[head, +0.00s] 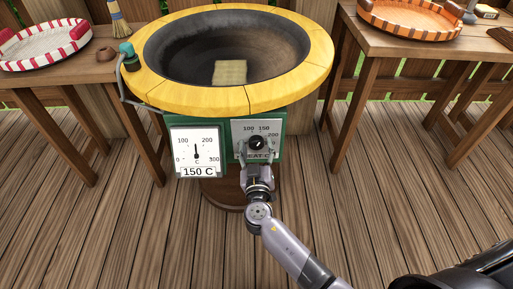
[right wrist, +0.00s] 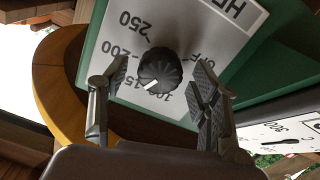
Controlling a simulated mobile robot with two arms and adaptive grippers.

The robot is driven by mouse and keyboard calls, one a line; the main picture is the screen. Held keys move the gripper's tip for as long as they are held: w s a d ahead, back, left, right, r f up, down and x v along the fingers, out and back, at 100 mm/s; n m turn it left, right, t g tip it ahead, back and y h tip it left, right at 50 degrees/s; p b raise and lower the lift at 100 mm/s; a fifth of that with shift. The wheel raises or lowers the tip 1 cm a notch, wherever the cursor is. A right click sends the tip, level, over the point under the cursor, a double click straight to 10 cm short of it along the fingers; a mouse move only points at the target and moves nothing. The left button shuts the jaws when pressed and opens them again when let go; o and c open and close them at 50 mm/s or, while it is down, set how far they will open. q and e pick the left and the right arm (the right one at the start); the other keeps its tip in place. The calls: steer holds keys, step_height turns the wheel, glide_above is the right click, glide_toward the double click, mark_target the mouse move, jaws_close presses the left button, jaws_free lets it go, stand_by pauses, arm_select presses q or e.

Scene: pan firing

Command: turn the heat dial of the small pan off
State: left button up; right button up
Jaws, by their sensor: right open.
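The heat dial (head: 258,142) is a black knob with a white mark on a pale panel (head: 241,126) with printed numbers and lettering. The panel is on the green box below the yellow-rimmed pan (head: 144,88). The dial's white mark faces the 100–150 side; its exact setting is hard to read. My right gripper (head: 257,153) is open at the panel. In the right wrist view its fingers (right wrist: 160,84) stand on either side of the dial (right wrist: 161,66), with gaps visible. A gauge (head: 185,143) beside it reads 150 C. My left gripper is out of view.
A yellowish square piece (head: 230,72) lies inside the pan. A wooden table at left holds a red-and-white tray (head: 38,51); one at right holds an orange tray (head: 405,31). A teal-topped handle (head: 126,50) is at the pan's left. The plank floor in front is clear.

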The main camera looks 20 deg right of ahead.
steer(key=shift+c, duration=0.3)
steer(key=c, duration=1.1)
